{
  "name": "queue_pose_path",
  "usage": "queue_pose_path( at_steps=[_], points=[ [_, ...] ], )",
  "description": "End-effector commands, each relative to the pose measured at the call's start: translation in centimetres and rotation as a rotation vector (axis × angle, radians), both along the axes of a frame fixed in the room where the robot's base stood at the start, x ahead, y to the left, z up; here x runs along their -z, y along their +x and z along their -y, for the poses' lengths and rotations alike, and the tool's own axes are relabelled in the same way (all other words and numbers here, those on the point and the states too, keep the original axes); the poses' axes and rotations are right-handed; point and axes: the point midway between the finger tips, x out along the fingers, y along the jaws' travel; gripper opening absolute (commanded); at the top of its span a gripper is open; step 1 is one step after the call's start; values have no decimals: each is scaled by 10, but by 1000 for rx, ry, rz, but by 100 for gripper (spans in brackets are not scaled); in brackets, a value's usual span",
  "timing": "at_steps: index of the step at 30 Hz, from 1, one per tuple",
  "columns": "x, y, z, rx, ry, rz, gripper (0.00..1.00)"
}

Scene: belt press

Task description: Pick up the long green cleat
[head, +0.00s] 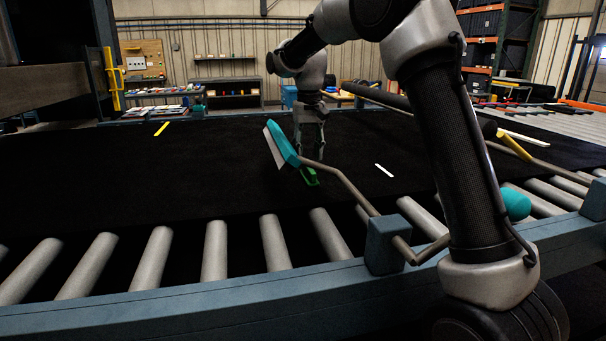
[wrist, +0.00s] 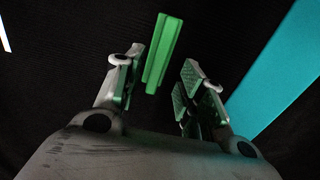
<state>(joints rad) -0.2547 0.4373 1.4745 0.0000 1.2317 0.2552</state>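The green cleat (head: 309,177) lies on the black belt just below my gripper (head: 308,150) in the head view, partly hidden behind a bent rod. In the wrist view the cleat (wrist: 162,53) is a bright green ridged bar, pointing away. Its near end shows between the two fingers of my gripper (wrist: 162,75), closer to the left finger, with gaps on both sides. My gripper is open, pointing down and holding nothing. The frames do not show clearly how far the fingertips are above the cleat.
A teal paddle (head: 283,147) on the bent rod (head: 345,183) stands close to my gripper; its teal face also fills the right of the wrist view (wrist: 285,75). A white strip (head: 384,170) and a yellow strip (head: 161,129) lie on the belt (head: 90,185). Rollers (head: 215,250) line the front.

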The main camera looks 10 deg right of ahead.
Motion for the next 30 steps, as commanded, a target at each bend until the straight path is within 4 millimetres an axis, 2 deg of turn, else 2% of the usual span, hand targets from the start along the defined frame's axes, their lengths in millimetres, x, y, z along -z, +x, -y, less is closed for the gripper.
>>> queue_pose_path(
  at_steps=[10,18,20,25,30],
  points=[
    [50,-2,0,-1,0,0,39],
    [54,-2,0,-1,1,2,39],
    [54,-2,0,-1,1,2,32],
    [54,-2,0,-1,1,2,1],
    [54,-2,0,-1,1,2,0]
  ],
)
